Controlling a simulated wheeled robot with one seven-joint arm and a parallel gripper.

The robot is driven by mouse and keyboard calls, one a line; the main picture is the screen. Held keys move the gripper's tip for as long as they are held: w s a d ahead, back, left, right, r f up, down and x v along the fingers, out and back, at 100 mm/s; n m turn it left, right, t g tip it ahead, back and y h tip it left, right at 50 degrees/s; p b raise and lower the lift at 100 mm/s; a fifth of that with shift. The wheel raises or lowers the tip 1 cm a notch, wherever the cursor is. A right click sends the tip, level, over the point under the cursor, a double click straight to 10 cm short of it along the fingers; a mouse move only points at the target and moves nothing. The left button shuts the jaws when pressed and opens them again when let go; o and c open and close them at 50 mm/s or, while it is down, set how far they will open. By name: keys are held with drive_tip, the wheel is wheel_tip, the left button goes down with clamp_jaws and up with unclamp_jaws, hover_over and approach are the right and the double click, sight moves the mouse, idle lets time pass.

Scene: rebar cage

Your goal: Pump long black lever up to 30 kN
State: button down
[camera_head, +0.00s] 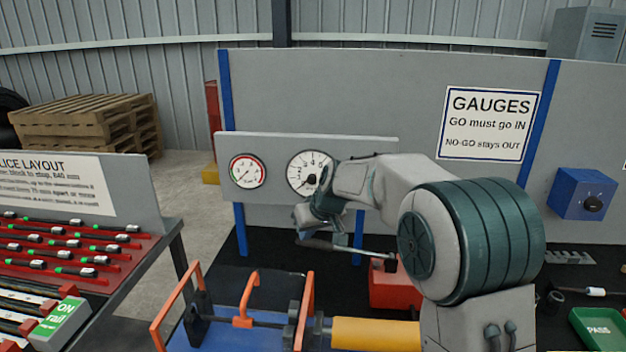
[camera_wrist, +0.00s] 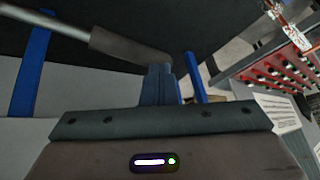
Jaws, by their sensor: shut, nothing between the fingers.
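The long lever (camera_head: 345,248) runs from a red pump box (camera_head: 392,288) to the left, with a dark grip at its free end. It lies close to level, slightly raised at the left. My gripper (camera_head: 303,230) is shut and empty at the grip end of the lever. In the wrist view the grip (camera_wrist: 130,45) passes right beside the shut fingers (camera_wrist: 160,75); I cannot tell whether they touch. A red-rimmed gauge (camera_head: 247,171) and a larger white gauge (camera_head: 308,168) sit on a grey panel. My arm partly covers the white gauge; the needle readings are too small to tell.
A blue bench frame with orange bars (camera_head: 250,300) and a yellow cylinder (camera_head: 375,333) stand in front. A red rack of bars (camera_head: 65,245) is at left. A blue box with a black knob (camera_head: 583,193) and a green PASS tray (camera_head: 598,328) are at right.

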drive_tip(key=shift+f+b, duration=0.6)
drive_tip(key=shift+f, duration=0.05)
drive_tip(key=shift+a+f+b, duration=0.1)
drive_tip(key=shift+f+b, duration=0.55)
drive_tip(key=shift+f, duration=0.2)
drive_tip(key=shift+f+b, duration=0.45)
drive_tip(key=shift+b, duration=0.05)
wheel_tip(320, 180, up, 10)
drive_tip(key=r+p, duration=0.1)
drive_tip(key=p, duration=0.5)
hover_over(306, 245)
drive_tip(key=d, duration=0.3)
drive_tip(key=shift+s+a+f, duration=0.1)
drive_tip(key=shift+s+f, duration=0.05)
drive_tip(key=shift+f, duration=0.1)
